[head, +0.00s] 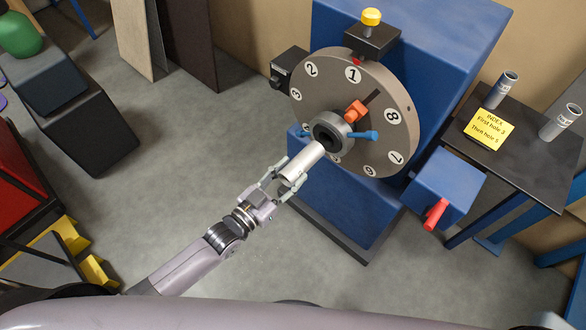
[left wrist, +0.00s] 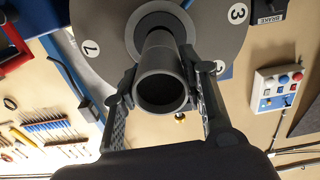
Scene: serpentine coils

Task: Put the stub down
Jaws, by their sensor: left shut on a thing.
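The stub (head: 304,164) is a plain light-grey tube. My left gripper (head: 289,173) is shut around it, and the tube tilts up toward the wheel's hub. In the left wrist view the stub (left wrist: 162,86) shows its open near end between the two fingers (left wrist: 161,80). Its far end lies right at the dark hub (head: 329,134) of the numbered grey wheel (head: 392,92). I cannot tell whether it touches or enters the hub bore. My right gripper is not in view.
A dark side table (head: 500,150) at right bears two grey tubes (head: 502,89) (head: 559,122) and a yellow note (head: 490,129). The wheel carries an orange clamp (head: 355,110) and a blue handle (head: 365,135). A blue box (head: 445,185) has a red lever.

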